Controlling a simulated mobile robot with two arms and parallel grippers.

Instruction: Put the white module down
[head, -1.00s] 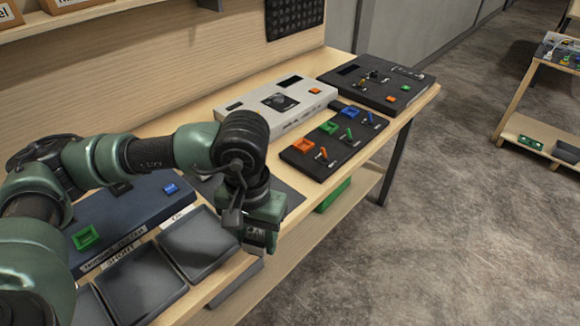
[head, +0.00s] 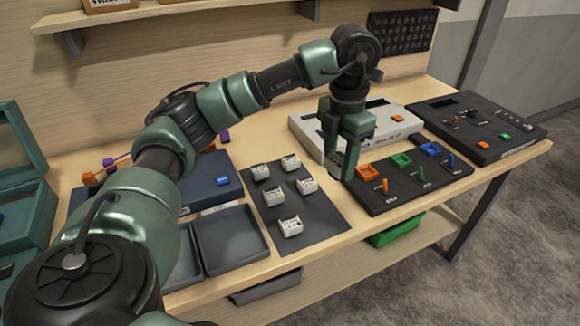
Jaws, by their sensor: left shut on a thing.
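Several white modules stand on the dark mat, among them one at the back left (head: 260,172), one at the back right (head: 291,163), one at the right (head: 307,186) and one at the front (head: 290,227). The dark mat (head: 268,198) lies on the bench. My left gripper (head: 341,172) points down between the mat and the black switch panel (head: 388,200). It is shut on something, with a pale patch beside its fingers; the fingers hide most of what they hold. My right gripper is out of view.
The grey-white console (head: 378,128) is behind the gripper, and a black console (head: 480,120) stands at the right. Grey trays (head: 232,238) lie left of the mat. The mat's front right corner (head: 330,222) is bare. A green bin (head: 398,230) sits below the bench.

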